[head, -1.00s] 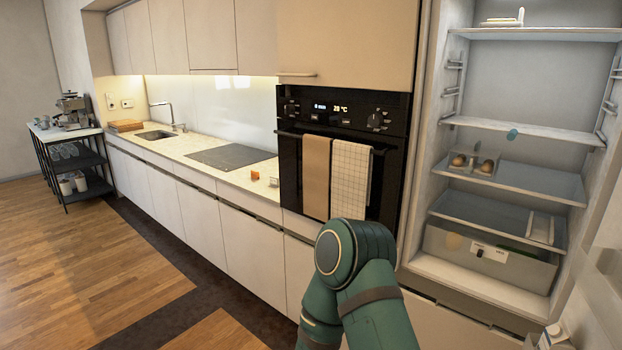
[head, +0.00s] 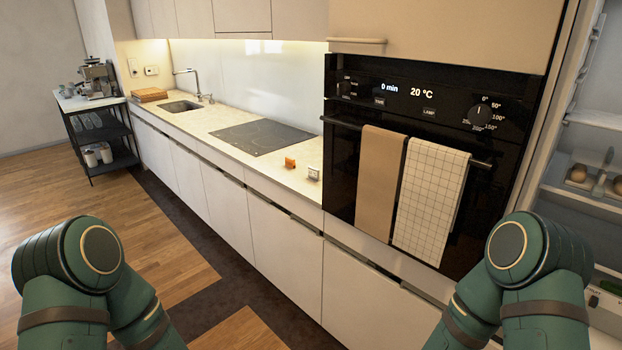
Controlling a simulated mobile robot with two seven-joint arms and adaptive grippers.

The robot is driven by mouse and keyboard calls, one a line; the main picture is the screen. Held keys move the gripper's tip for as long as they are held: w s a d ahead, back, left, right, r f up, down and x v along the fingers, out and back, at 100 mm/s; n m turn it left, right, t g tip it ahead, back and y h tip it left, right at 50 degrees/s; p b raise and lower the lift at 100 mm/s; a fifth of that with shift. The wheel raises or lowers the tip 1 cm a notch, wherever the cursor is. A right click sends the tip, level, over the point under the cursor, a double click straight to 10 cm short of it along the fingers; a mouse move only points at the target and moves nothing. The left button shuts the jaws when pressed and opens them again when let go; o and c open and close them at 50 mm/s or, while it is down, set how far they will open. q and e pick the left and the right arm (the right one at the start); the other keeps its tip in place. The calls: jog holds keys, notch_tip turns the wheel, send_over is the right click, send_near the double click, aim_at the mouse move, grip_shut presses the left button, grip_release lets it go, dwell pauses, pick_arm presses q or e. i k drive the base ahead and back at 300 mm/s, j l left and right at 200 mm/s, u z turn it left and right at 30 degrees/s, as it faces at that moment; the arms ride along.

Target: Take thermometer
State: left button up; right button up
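I cannot make out a thermometer for certain. A small orange item (head: 290,163) stands on the counter's front part, left of the oven. A small white item (head: 313,173) with a dark marking stands just right of it, too small to identify. Both of my arms show only as bent green links at the bottom left and bottom right. Neither gripper is in view.
The oven (head: 341,180) has a brown towel (head: 378,185) and a checked towel (head: 430,200) on its handle. The open fridge shows at the right edge, with eggs (head: 579,172) on a shelf. The counter holds a cooktop (head: 262,137) and a sink (head: 180,106). Wooden floor (head: 50,185) is clear at left.

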aim_at(313, 173)
jog(key=i+j+z, duration=0.1)
jog(key=z, duration=0.3)
jog(key=i+j+z, duration=0.1)
jog(key=z, duration=0.3)
jog(key=i+j+z, duration=0.1)
jog(key=z, duration=0.3)
jog(key=j+z, duration=0.2)
jog(key=z, duration=0.2)
jog(key=j+z, duration=0.3)
jog(key=j, duration=0.15)
jog(key=i+j+z, duration=0.1)
jog(key=j+z, duration=0.15)
jog(key=j, duration=0.25)
jog(key=j+z, duration=0.15)
jog(key=j, duration=0.35)
jog(key=k+j+z, duration=0.2)
jog(key=j, duration=0.25)
jog(key=k+j, duration=0.1)
jog(key=j, duration=1.2)
jog(key=k+j+z, duration=0.1)
jog(key=j, duration=0.55)
jog(key=k, duration=0.05)
